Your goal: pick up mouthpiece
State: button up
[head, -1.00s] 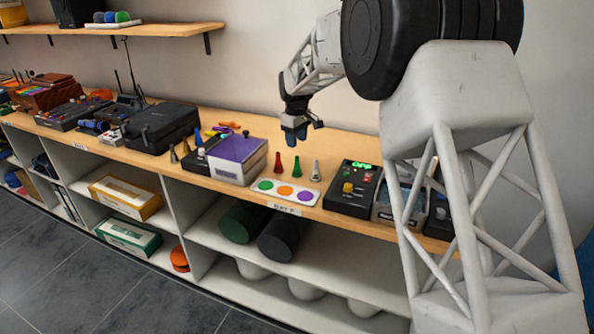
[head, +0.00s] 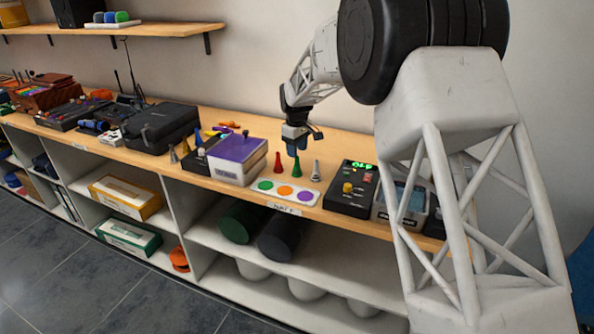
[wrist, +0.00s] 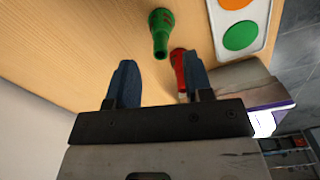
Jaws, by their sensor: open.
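Three upright cone-shaped mouthpieces stand in a row on the wooden shelf top: red (head: 277,164), green (head: 297,168) and grey (head: 315,172). My gripper (head: 294,145) is open and empty, pointing down just above the green one. In the wrist view my gripper (wrist: 160,84) shows two blue fingers spread apart. The green mouthpiece (wrist: 161,32) lies beyond the fingertips, and the red mouthpiece (wrist: 178,68) shows beside the right finger, partly hidden by it. The grey one is not visible in the wrist view.
A white card with coloured dots (head: 252,186) lies in front of the mouthpieces. A purple-topped box (head: 237,160) stands to their left, and a black device with a green display (head: 351,190) to their right. A black case (head: 160,127) sits further left.

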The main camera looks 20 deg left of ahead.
jog(key=shift+d+f, duration=0.1)
jog(key=shift+f, duration=1.9)
jog(key=shift+c, duration=0.5)
grip_shut()
jog(key=shift+r, duration=0.1)
jog(key=shift+r, duration=0.75)
notch_tip(320, 180, up, 2)
jog(key=s+d+r, duration=0.1)
jog(key=s+d, duration=0.8)
jog(key=s, duration=0.4)
jog(key=shift+r, duration=0.15)
